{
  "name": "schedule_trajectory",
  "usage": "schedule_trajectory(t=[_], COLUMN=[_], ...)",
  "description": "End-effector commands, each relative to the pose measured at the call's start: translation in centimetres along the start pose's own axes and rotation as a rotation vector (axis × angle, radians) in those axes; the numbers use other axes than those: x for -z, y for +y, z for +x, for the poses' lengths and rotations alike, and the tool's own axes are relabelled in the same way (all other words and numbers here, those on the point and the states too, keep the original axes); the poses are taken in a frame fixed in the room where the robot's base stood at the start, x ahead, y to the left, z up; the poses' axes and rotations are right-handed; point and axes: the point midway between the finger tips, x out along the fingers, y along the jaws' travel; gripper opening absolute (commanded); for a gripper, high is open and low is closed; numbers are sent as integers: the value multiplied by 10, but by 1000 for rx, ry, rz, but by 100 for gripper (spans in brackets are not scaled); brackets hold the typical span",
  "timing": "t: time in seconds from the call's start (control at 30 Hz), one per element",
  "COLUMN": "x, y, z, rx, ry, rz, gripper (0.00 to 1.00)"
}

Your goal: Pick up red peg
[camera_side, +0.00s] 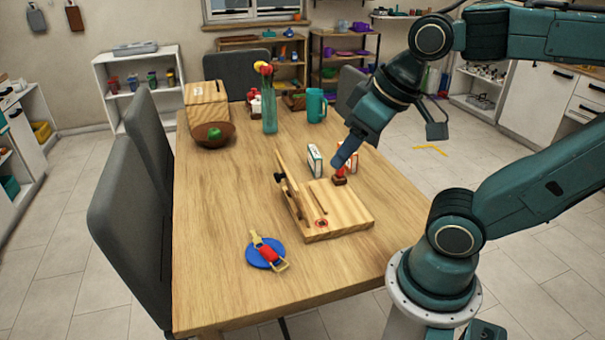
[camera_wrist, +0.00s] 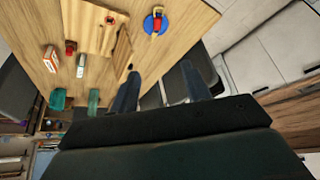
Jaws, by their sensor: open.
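A small red piece on a dark red base (camera_side: 340,178) stands on the table just behind the wooden board, and it also shows in the wrist view (camera_wrist: 70,47). I cannot tell for sure which is the red peg. My gripper (camera_side: 346,152) is above the table, its tip over the red piece with the base in the side view. In the wrist view its two fingers (camera_wrist: 159,73) are apart with nothing between them.
The wooden board (camera_side: 345,205) has an upright side panel and a red-marked spot. A teal mug (camera_side: 316,105), a glass vase (camera_side: 269,115) and a bowl (camera_side: 212,134) stand farther back. The table's left front is clear.

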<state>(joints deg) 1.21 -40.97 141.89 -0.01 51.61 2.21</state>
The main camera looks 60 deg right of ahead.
Motion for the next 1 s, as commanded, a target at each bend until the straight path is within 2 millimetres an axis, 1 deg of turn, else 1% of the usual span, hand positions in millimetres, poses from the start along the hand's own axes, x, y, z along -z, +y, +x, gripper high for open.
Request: schedule_trajectory(t=[0.27,0.47,0.7,0.87,1.0], x=[37,69,101,117,127], y=[21,48,90,123,155], z=[9,24,48,67,86], rx=[-51,-102,-169,-216,-259], ry=[-54,-96,-138,-162,-178], rz=[258,510,813,1016,1193], gripper=[47,47,47,47,47])
